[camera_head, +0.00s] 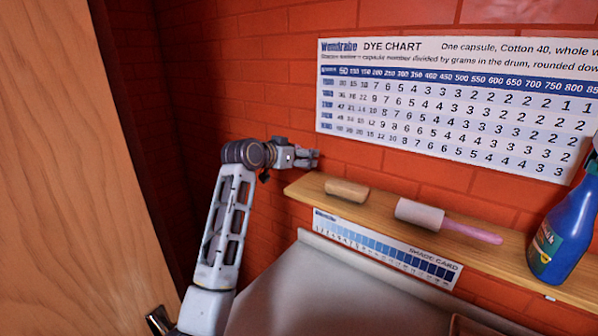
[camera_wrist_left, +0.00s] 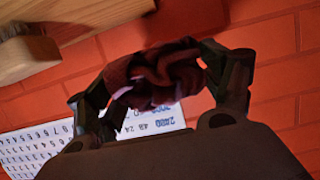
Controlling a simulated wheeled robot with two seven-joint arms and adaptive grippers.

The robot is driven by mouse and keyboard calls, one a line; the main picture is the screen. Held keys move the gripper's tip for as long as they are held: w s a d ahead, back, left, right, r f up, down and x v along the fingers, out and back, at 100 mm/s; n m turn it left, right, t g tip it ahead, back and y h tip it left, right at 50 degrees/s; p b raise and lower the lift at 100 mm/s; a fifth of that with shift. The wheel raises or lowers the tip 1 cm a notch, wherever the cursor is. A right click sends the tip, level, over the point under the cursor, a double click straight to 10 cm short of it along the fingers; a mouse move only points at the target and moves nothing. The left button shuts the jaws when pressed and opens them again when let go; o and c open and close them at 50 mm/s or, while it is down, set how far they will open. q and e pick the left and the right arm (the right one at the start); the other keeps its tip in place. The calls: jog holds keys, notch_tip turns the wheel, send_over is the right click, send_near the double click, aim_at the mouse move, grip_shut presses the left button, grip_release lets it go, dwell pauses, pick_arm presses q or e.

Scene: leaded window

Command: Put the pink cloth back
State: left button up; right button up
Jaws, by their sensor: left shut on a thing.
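My left gripper (camera_head: 312,158) is in front of the red brick wall, just above and left of the shelf's left end in the head view. In the left wrist view it (camera_wrist_left: 158,85) is shut on a crumpled, dark maroon-pink cloth (camera_wrist_left: 155,72), bunched between its two fingers. The cloth looks dark in shadow, and I cannot make it out in the head view. My right gripper is not in view.
A dye chart (camera_head: 450,105) hangs above. A wooden door (camera_head: 60,180) stands left; a grey surface (camera_head: 310,290) lies below.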

aim_at(299, 183)
pick_arm(q)
jog(key=shift+f, duration=0.85)
jog(key=shift+f, duration=0.2)
jog(key=shift+f+p, duration=0.35)
jog(key=shift+f, duration=1.35)
jog(key=shift+f, duration=0.2)
jog(key=o, duration=0.6)
jog(key=shift+o, duration=0.2)
jog(key=shift+r, duration=0.2)
jog(key=b+v, duration=0.2)
jog(key=v, duration=1)
